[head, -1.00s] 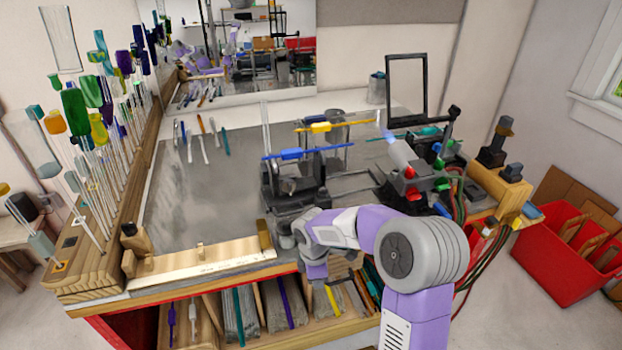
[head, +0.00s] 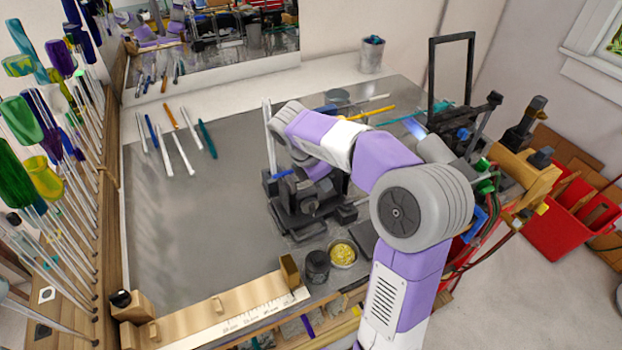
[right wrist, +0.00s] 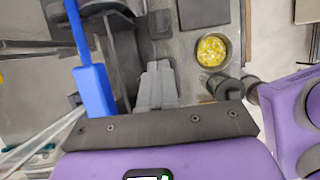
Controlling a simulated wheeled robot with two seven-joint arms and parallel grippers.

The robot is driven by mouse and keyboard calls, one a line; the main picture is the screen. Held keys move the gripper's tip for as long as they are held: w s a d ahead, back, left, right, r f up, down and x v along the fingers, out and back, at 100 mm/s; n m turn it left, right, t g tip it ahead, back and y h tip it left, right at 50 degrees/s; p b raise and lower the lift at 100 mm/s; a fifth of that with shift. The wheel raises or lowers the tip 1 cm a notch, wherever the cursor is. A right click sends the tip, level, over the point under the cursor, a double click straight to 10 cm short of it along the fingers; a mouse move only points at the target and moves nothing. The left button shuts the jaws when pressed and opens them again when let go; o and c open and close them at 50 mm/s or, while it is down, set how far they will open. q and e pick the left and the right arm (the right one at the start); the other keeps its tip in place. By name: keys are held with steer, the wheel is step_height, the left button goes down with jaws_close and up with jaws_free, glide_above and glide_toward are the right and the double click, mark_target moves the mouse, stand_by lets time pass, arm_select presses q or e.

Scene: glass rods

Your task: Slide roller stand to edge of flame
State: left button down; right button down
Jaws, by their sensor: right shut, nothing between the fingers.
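The dark roller stand (head: 290,222) stands on the grey bench top, partly hidden by my right arm. In the head view my forearm and wrist hide most of the hand. The bluish flame (head: 413,127) comes from the torch (head: 436,150) to the right. My left gripper is out of view.
A bowl of yellow bits (head: 342,254) and a dark jar (head: 316,266) stand in front of the stand. A wooden ruler (head: 230,315) lines the front edge. Tools lie at the back left. A black frame (head: 433,85) stands behind the torch. The bench left of the stand is clear.

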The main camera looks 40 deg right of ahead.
arm_select(q)
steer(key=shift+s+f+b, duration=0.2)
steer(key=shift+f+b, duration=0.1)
steer(key=shift+b, duration=0.2)
arm_select(e)
steer(key=x, duration=0.9)
steer(key=shift+s+d+f, duration=0.2)
steer(key=shift+s, duration=0.15)
